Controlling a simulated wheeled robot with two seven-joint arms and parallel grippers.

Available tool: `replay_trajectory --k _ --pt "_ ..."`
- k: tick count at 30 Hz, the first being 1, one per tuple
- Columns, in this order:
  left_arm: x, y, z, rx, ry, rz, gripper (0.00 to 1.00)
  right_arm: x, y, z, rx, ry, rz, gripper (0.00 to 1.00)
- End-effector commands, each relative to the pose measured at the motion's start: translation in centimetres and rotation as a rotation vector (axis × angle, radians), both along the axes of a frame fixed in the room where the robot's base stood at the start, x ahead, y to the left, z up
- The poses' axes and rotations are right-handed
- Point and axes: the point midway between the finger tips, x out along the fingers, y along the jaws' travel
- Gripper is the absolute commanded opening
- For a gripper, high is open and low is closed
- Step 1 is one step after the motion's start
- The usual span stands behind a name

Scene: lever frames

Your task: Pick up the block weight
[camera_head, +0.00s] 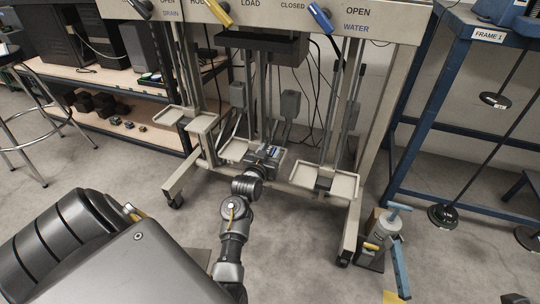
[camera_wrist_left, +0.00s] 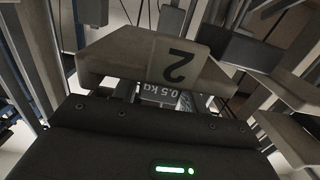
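My left gripper (camera_head: 266,155) is at the middle tray (camera_head: 235,150) of the lever frame in the head view. A small dark block weight (camera_wrist_left: 158,92) with a white "0.5 kg" label shows upside down between the fingers in the left wrist view. The gripper body hides its lower part, and a plate marked "2" (camera_wrist_left: 178,62) covers what lies above it. I cannot tell whether the fingers touch the weight or stand apart from it. My right gripper is in neither view.
Pale trays hang left (camera_head: 170,115) and right (camera_head: 338,184) of the middle one, among upright posts. Black weights (camera_head: 98,104) lie on a wooden shelf at the left. A pump-like tool (camera_head: 386,228) stands at the right.

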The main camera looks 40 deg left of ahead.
Motion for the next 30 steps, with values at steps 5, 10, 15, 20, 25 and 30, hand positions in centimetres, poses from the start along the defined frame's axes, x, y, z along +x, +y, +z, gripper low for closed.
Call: replay_trajectory --k 5,10,15,20,25,30 --pt "0.0 -0.1 0.0 0.000 0.000 -0.001 0.19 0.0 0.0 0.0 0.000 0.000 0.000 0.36" --pt "0.0 -0.1 0.0 0.000 0.000 -0.001 0.00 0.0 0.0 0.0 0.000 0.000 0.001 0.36" --pt "0.0 -0.1 0.1 0.001 -0.003 -0.001 0.00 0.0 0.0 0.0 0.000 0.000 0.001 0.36" --pt "0.1 -0.1 0.4 0.001 -0.003 -0.001 0.00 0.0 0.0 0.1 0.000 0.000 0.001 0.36" --pt "0.0 0.0 2.1 0.003 -0.005 -0.001 0.00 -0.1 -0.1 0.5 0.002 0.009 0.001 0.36" --pt "-0.8 0.2 4.7 0.005 -0.004 0.001 0.00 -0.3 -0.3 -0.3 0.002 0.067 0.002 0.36"
